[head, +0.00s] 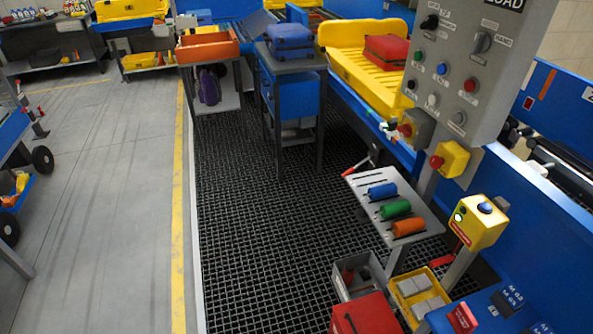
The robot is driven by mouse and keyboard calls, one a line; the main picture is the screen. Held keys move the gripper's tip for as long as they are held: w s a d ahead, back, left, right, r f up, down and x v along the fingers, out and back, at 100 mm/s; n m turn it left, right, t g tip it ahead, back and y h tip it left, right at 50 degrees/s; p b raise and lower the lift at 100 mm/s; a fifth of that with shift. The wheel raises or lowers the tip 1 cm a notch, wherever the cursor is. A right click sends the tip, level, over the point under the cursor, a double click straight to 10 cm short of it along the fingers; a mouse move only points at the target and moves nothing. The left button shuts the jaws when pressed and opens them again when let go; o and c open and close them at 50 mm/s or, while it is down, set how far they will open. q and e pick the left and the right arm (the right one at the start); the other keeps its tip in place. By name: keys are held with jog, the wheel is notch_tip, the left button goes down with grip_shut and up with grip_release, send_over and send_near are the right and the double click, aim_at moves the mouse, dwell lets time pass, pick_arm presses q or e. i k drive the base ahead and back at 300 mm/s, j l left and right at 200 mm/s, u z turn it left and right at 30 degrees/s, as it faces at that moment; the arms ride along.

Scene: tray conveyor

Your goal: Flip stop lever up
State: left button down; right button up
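No part is clearly labelled as the stop lever. A red-handled lever (354,170) sticks out low beside the conveyor, left of the small shelf. Another red handle (441,262) shows below the yellow button box, by its post. The grey control panel (462,62) at upper right carries a black knob (430,22), a rotary switch (480,43) and several coloured buttons. I cannot tell which part is the stop lever, nor its position. Neither of my grippers is in view.
A shelf (368,178) holds blue, green and orange rollers. A yellow tray (352,72) carries a red case (386,50) on the blue conveyor. A yellow button box (477,222) and bins (418,290) stand at lower right.

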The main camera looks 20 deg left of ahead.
aim_at(372, 156)
jog(key=u, duration=1.75)
jog(key=i, duration=0.45)
jog(key=i+z, duration=0.2)
jog(key=i, duration=0.3)
jog(key=i+z, duration=0.25)
jog(key=i, duration=0.25)
jog(key=i+j+z, duration=0.2)
jog(key=i, duration=0.3)
jog(key=i+j+z, duration=0.1)
jog(key=i+z, duration=0.15)
jog(key=i, duration=0.2)
jog(key=i+l+z, duration=0.15)
jog(key=i+z, duration=0.25)
jog(key=i, duration=0.3)
jog(key=i+z, duration=0.4)
jog(key=i, duration=0.35)
jog(key=i+j+z, duration=0.4)
jog(key=i, duration=0.25)
jog(key=i+z, duration=0.2)
jog(key=i, duration=0.45)
jog(key=z, duration=2.5)
